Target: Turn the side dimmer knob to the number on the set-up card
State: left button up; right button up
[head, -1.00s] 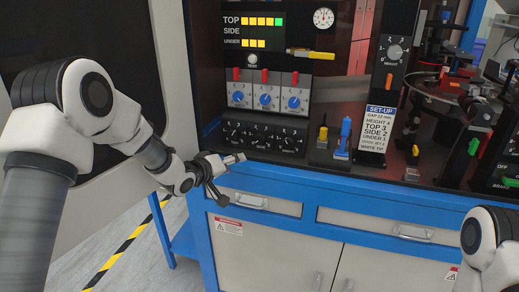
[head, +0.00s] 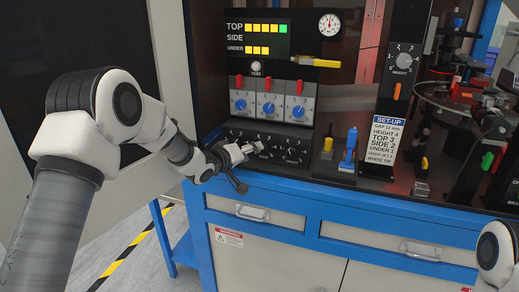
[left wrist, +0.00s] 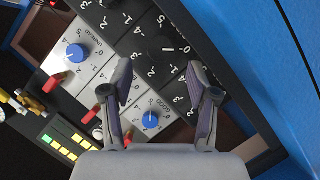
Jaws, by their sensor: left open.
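The black dimmer panel (head: 308,134) sits low in the cabinet, with a row of dark knobs. The side dimmer knob (left wrist: 168,47) is black and shows beyond my fingertips in the left wrist view; I cannot read its setting surely. My left gripper (head: 250,152) is open and empty in front of the panel, partly covering its left part. In the left wrist view its fingers (left wrist: 158,82) stand apart, short of the knob. The white set-up card (head: 384,150) reads SIDE 2. Only my right arm shows at lower right; its gripper is out of view.
Blue knobs with red switches (head: 268,102) sit above the panel. The display (head: 256,39) shows lit bars for TOP and UNDER, none for SIDE. A blue-topped tool (head: 350,146) and a yellow-topped one (head: 328,142) stand to the right. The blue bench edge (head: 300,205) runs below.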

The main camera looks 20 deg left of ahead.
pick_arm(q)
jog(key=x, duration=0.5)
jog(key=shift+s, duration=0.15)
grip_shut()
